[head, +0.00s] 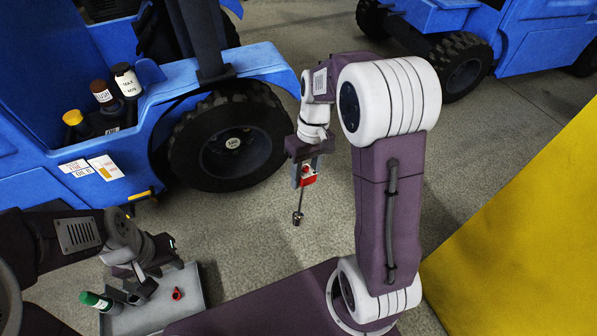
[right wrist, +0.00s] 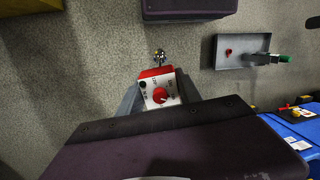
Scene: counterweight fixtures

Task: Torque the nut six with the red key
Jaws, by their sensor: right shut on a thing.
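My right gripper (head: 304,170) is shut on the red key (head: 308,179), a tool with a red and white head and a thin shaft. The shaft hangs down to a dark socket tip in open air. In the right wrist view the key's white face with a red dial (right wrist: 160,95) sits between the fingers. The front wheel (head: 235,140) of the blue vehicle is left of the key and apart from it. I cannot make out nut six or its number. My left gripper (head: 140,285) is over the grey tray (head: 193,283); its finger opening is unclear.
The tray holds a green-topped tool (head: 95,300) and a small red piece (head: 177,293). Bottles (head: 127,80) stand on the blue vehicle (head: 85,125). A yellow surface (head: 530,240) fills the right side. Concrete floor is clear below the key.

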